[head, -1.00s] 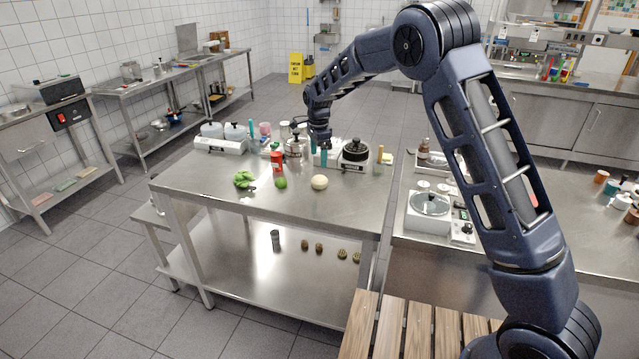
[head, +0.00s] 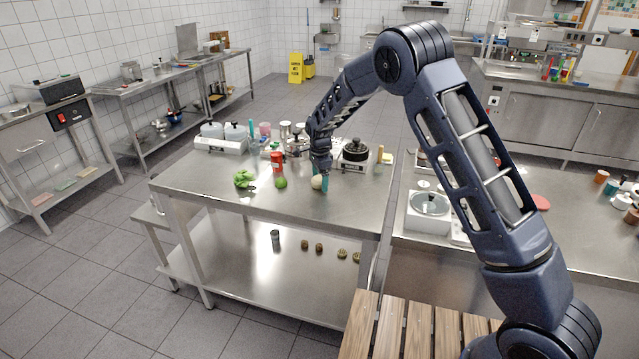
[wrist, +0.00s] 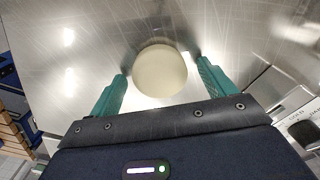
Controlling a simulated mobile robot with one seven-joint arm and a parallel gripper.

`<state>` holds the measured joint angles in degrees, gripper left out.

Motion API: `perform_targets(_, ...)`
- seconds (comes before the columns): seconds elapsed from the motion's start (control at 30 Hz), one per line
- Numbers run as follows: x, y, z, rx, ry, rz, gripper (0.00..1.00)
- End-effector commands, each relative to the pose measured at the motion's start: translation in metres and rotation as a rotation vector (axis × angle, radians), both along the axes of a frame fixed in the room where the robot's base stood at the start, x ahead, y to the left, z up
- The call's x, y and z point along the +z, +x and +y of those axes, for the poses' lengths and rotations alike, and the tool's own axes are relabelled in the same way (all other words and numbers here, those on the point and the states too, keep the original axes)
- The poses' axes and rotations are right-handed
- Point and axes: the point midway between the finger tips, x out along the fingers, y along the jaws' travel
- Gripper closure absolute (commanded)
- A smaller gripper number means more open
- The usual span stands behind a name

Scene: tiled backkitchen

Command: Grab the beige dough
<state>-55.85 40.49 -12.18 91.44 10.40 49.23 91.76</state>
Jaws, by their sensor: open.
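In the wrist view the dough (wrist: 160,71) lies ahead of and between the two teal fingers of my gripper (wrist: 160,82). The fingers are open, one to each side of the ball, and a gap shows on both sides. I cannot tell the exact height of the fingertips over the table.
A green lime (head: 281,182) and leafy greens (head: 243,179) lie left of the dough. A red can (head: 277,162) stands behind the lime. A black pot (head: 355,150) on a burner stands behind right. The table's front strip is clear.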

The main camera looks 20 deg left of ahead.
Motion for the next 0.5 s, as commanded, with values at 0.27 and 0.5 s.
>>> perform_targets(0.27,-0.0011,0.0000,0.0003,0.000,0.001,-0.001,0.29)
perform_targets(0.5,-0.0008,0.0001,0.0004,0.000,0.001,-0.001,0.68)
